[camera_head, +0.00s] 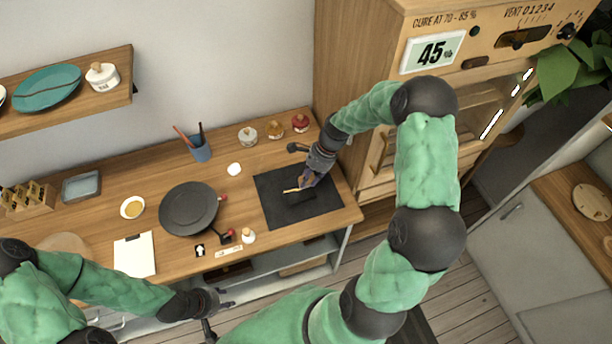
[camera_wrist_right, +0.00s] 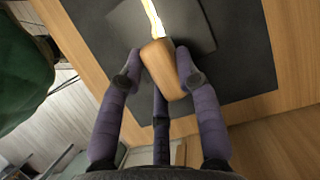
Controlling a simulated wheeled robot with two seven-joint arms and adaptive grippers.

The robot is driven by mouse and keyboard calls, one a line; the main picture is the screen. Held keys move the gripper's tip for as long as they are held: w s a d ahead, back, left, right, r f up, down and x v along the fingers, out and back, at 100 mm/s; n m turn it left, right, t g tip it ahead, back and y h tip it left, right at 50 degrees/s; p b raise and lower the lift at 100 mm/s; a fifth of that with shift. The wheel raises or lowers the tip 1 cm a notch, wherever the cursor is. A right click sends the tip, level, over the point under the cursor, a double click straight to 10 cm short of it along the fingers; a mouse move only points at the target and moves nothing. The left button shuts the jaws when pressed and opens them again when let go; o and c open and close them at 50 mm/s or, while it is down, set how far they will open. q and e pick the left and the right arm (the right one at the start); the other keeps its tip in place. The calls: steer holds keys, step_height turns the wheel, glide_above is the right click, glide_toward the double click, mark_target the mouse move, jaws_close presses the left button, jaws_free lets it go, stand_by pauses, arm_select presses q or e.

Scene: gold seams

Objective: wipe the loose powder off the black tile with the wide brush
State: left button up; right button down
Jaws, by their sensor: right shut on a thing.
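My right gripper (camera_head: 306,182) is over the dark mat (camera_head: 325,212) at the right end of the workbench. In the right wrist view its fingers (camera_wrist_right: 160,72) are shut on the wooden body of the wide brush (camera_wrist_right: 165,65). The black tile (camera_wrist_right: 195,32) lies on the mat just beyond the fingers. A bright yellow-white strip (camera_wrist_right: 153,16) crosses it up to the brush; I cannot tell whether it is powder or a gold seam. The bristles are hidden. My left gripper (camera_head: 218,313) is open and empty at the bench's front edge.
A round dark turntable or plate (camera_head: 188,209) stands left of the mat. Small jars (camera_head: 275,129), a blue cup with tools (camera_head: 200,148) and a wooden cabinet (camera_head: 350,60) stand behind. A small bottle (camera_head: 248,236) is near the front edge. A white card (camera_head: 134,255) lies left.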

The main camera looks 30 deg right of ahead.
mark_target(314, 174)
steer(key=shift+w+d, duration=0.35)
steer(key=shift+d, duration=0.4)
steer(key=shift+s+d, duration=0.35)
steer(key=shift+s, duration=0.2)
steer(key=shift+w+d+r+p, duration=0.25)
steer(key=shift+w+p, duration=0.1)
steer(key=shift+w+d, duration=0.1)
steer(key=shift+d, duration=0.05)
steer(key=shift+p, duration=0.4)
steer(key=shift+s+f, duration=0.15)
steer(key=shift+s, duration=0.05)
